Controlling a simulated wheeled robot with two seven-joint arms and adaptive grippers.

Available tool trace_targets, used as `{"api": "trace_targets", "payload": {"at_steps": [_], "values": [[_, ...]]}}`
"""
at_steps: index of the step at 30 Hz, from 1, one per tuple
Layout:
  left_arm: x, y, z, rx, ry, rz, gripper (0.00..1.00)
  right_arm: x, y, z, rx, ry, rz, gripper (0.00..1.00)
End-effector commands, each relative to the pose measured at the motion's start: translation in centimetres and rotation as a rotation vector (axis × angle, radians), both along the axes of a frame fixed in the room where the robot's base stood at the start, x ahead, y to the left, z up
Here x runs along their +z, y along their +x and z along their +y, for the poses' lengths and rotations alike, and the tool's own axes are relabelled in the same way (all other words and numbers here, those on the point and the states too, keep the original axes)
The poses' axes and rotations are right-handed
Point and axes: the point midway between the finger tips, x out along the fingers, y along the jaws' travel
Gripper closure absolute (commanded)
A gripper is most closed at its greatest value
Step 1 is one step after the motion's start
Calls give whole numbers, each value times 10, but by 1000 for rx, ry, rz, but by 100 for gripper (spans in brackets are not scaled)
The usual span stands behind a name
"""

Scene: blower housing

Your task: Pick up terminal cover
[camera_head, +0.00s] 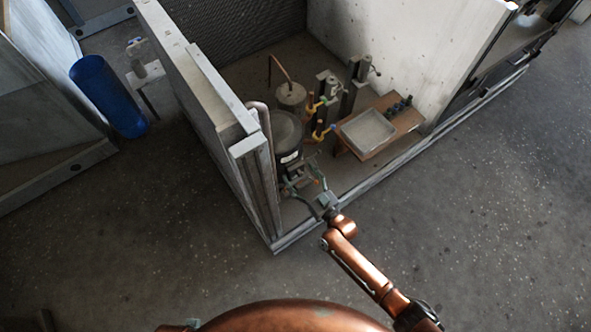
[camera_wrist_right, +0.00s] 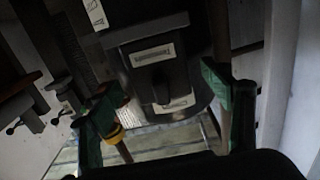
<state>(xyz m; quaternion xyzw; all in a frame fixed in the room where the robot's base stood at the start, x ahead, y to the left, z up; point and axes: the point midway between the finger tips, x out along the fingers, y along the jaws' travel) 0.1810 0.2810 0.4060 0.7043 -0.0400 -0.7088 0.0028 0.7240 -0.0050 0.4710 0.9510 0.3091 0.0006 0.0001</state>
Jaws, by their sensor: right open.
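The terminal cover appears to be the dark box with pale labels (camera_wrist_right: 148,50) on the side of a dark cylindrical compressor (camera_head: 286,130). In the head view the cover is small and partly hidden behind my gripper. My right gripper (camera_head: 304,176) reaches over the housing's front edge, close in front of the compressor. In the right wrist view its green fingers (camera_wrist_right: 158,95) are spread apart, with the labelled box beyond and between them. Nothing is held, and contact cannot be told. My left gripper is not in view.
The grey housing wall (camera_head: 205,120) with upright pipes stands left of the compressor. Copper pipes and yellow-handled valves (camera_head: 321,131) stand to its right. A small wooden table (camera_head: 408,118) bears a pale tray (camera_head: 366,132).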

Motion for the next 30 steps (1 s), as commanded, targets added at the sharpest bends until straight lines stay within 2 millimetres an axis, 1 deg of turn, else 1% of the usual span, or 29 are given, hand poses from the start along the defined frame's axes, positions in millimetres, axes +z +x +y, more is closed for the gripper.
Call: {"api": "trace_targets", "payload": {"at_steps": [1,3,11,30], "values": [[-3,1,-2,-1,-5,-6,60,-2,5,4,0,2,1,28],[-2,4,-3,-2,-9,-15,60,-2,8,6,-1,1,3,28],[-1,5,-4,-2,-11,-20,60,0,10,7,0,0,1,28],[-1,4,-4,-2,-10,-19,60,-1,9,7,0,0,1,72]]}}
